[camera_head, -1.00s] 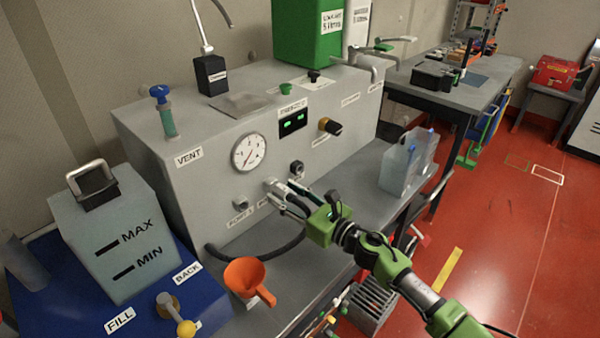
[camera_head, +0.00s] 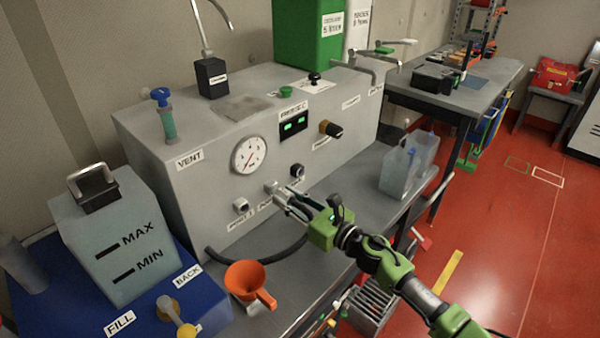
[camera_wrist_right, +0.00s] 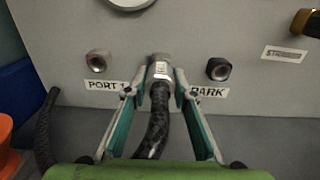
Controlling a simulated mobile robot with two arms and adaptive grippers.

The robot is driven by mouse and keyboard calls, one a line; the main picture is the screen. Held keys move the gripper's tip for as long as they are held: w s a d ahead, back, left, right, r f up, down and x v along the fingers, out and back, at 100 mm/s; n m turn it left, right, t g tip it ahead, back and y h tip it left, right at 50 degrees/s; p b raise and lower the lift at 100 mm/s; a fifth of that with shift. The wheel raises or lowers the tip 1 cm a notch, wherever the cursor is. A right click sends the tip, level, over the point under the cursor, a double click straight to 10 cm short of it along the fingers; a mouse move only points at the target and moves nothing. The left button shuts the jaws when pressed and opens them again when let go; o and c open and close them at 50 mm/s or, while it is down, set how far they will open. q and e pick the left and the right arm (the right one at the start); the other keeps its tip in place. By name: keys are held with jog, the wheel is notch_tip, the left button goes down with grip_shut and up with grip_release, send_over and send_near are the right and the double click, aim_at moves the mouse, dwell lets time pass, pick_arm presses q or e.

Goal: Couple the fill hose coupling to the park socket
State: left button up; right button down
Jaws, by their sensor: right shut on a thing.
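The fill hose coupling (camera_wrist_right: 160,69) is a grey metal piece at the end of a black hose (camera_wrist_right: 154,126). It is at the panel face, between two dark round sockets; whether it is seated there cannot be told. My right gripper (camera_head: 279,197) is shut on the coupling, with a finger on each side in the wrist view (camera_wrist_right: 162,92). The park socket (camera_wrist_right: 218,68) is the empty dark socket just right of the coupling, by the PARK label; it also shows in the head view (camera_head: 297,170). My left gripper is not in view.
The PORT 1 socket (camera_wrist_right: 98,62) is empty, left of the coupling. A black-and-gold knob (camera_head: 330,129) and a gauge (camera_head: 249,154) sit above on the panel. An orange funnel (camera_head: 245,280) stands at lower left. A clear container (camera_head: 408,165) stands right on the bench.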

aim_at(302, 207)
jog(key=shift+s+d, duration=0.1)
jog(key=shift+d, duration=0.05)
jog(key=shift+s+d, duration=0.3)
jog(key=shift+v, duration=0.9)
dwell(0.3)
jog(key=shift+v, duration=2.5)
